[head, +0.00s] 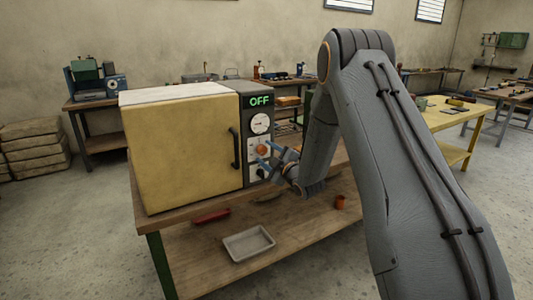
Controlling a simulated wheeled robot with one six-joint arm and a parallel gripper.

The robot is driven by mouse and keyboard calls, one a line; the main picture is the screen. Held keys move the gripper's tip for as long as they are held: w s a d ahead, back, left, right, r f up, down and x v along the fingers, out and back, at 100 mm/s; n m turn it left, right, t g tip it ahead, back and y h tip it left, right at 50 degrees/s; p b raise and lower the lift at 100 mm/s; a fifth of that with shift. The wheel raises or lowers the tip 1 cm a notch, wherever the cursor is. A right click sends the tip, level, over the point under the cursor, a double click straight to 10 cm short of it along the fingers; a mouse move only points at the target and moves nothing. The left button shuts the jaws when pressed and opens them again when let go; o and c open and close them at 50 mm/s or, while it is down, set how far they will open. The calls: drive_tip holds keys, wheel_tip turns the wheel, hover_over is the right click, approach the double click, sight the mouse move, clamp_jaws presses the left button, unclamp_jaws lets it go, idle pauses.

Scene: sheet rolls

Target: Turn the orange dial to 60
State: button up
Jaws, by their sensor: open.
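The orange dial (262,150) is on the grey control panel (253,128) at the right of a yellow oven-like box (180,148). It sits below a white round dial (261,123) and a green display (260,100) reading OFF. The dial's scale and pointer are too small to read. The fingers hide part of the panel below the dial, where a dark knob (261,172) partly shows.
The box stands on a wooden bench (165,212) and has a dark door handle (235,148) left of the panel. On the lower shelf are a grey tray (248,244), a red object (211,216) and an orange cup (340,202). My arm covers much of the right side.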

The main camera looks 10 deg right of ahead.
drive_tip(key=shift+w, duration=0.1)
drive_tip(key=c, duration=1)
drive_tip(key=shift+c, duration=0.2)
